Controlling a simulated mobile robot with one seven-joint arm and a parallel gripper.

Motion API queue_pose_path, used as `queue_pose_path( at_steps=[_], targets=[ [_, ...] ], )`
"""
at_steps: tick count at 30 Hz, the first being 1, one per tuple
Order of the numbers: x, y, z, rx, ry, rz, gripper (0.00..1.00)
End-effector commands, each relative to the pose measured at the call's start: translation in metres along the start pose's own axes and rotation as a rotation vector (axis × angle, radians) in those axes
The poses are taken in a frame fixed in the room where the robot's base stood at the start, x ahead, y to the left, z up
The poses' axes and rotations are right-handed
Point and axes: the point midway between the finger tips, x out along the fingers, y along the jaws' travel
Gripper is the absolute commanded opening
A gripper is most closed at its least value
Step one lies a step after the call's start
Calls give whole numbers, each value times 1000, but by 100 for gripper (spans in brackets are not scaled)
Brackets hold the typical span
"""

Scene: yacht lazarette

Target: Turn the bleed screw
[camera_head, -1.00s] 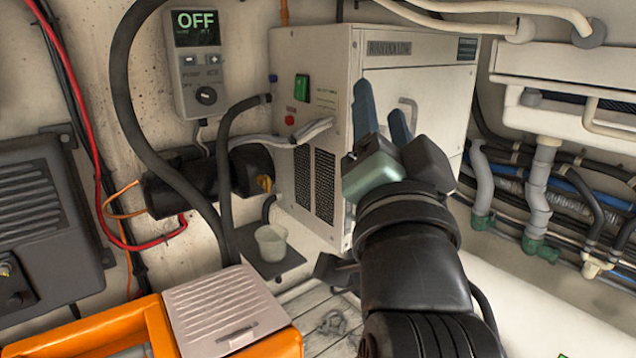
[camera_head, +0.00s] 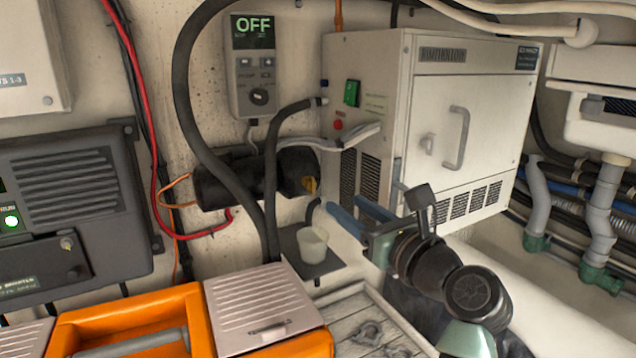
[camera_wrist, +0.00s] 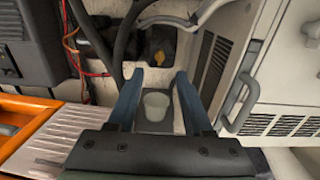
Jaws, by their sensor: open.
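In the wrist view the fingers (camera_wrist: 158,75) are apart, on either side of a translucent cup (camera_wrist: 155,105) farther off. Neither finger appears to touch the screw or the cup.
The cup (camera_head: 312,243) stands on a dark plate below the pump. A white cabinet (camera_head: 375,75) stands close on the right. A black hose (camera_head: 192,110) hangs before the pump. A control box (camera_head: 254,65) reads OFF. An orange toolbox (camera_head: 195,320) is in front.

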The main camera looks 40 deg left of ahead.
Motion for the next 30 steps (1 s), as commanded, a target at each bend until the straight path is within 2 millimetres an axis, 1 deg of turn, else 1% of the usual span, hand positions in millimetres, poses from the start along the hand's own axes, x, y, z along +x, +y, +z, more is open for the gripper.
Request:
queue_pose_path(
  at_steps=[1, 9, 15, 21, 30],
  targets=[
    [10, 2, 2, -1, 3, 4, 51],
    [66, 1, 3, -3, 4, 1, 51],
    [94, 0, 1, -4, 2, -1, 51],
    [109, 0, 0, -6, 2, -1, 51],
    [113, 0, 0, -6, 1, -2, 51]
  ],
)
